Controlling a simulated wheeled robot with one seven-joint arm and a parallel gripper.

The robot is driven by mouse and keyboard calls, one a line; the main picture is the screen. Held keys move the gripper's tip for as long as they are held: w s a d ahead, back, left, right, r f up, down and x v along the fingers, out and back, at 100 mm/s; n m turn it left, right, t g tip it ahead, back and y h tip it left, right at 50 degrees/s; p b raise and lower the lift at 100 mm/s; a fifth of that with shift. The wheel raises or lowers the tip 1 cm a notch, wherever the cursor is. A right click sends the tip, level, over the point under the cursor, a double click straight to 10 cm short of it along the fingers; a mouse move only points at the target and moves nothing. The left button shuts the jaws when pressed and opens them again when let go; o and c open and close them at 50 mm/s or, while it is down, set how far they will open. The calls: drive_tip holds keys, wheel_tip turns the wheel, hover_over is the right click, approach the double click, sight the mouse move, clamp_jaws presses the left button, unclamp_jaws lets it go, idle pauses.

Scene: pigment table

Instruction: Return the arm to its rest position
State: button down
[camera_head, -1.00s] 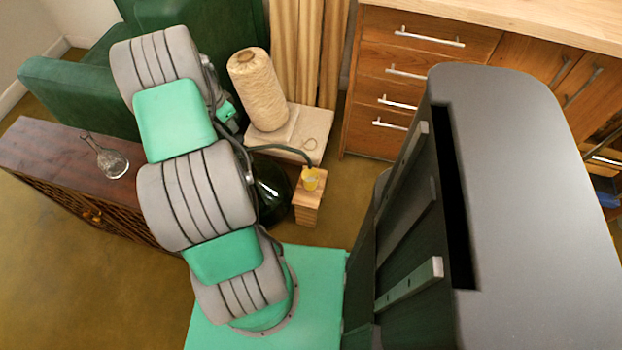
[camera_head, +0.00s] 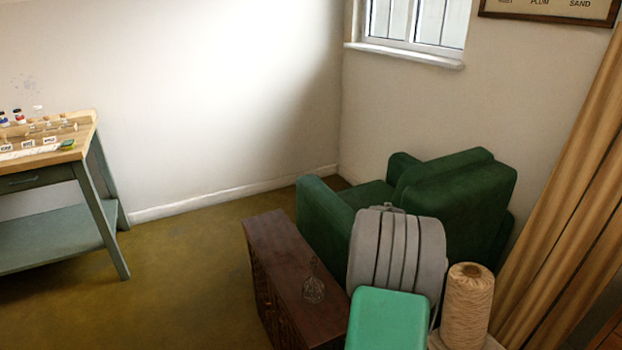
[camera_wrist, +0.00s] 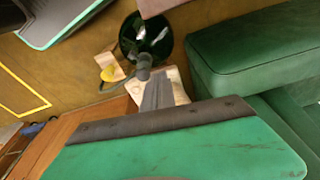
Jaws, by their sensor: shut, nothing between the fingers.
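In the wrist view my gripper (camera_wrist: 157,92) shows as two grey fingers together beyond its green and dark body, with nothing between them. The fingers point towards a dark green glass bottle (camera_wrist: 150,38) and a pale block (camera_wrist: 176,82); I cannot tell the gap to them. In the head view only grey and green links of my arm show, bent up in front of the armchair at the lower right. My gripper is out of the head view.
A green armchair (camera_head: 465,195), a dark wooden cabinet (camera_head: 280,262) with a glass decanter (camera_head: 314,288), and a yarn cone (camera_head: 467,300) surround the arm. A yellow cup (camera_wrist: 110,74) is by the bottle. A worktable (camera_head: 85,148) with small jars stands left; the floor between is clear.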

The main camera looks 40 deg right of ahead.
drive_tip(key=w+a+r+n+t+p, duration=0.1)
drive_tip(key=w+a+r+n+p, duration=0.2)
drive_tip(key=a+r, duration=0.4)
drive_tip(key=w+a+r+n+t+p, duration=0.15)
drive_tip(key=a+r+n, duration=0.35)
drive_tip(key=a, duration=0.5)
drive_tip(key=w+a+r+n+p, duration=0.1)
drive_tip(key=w+a+r+n, duration=0.25)
drive_tip(key=a+r, duration=0.35)
drive_tip(key=s+a+r+n+y+p, duration=0.1)
drive_tip(key=s+a+r+n+p, duration=0.1)
drive_tip(key=a+n, duration=0.3)
drive_tip(key=s+a+r+n+t+y+p, duration=0.1)
drive_tip(key=s+a+r+n+p, duration=0.1)
drive_tip(key=a, duration=1)
drive_tip(key=s+r+n, duration=0.1)
drive_tip(key=s+n, duration=0.1)
drive_tip(key=s, duration=0.1)
drive_tip(key=shift+s+a+n, duration=0.15)
drive_tip(key=shift+a+n, duration=0.05)
drive_tip(key=shift+n, duration=0.15)
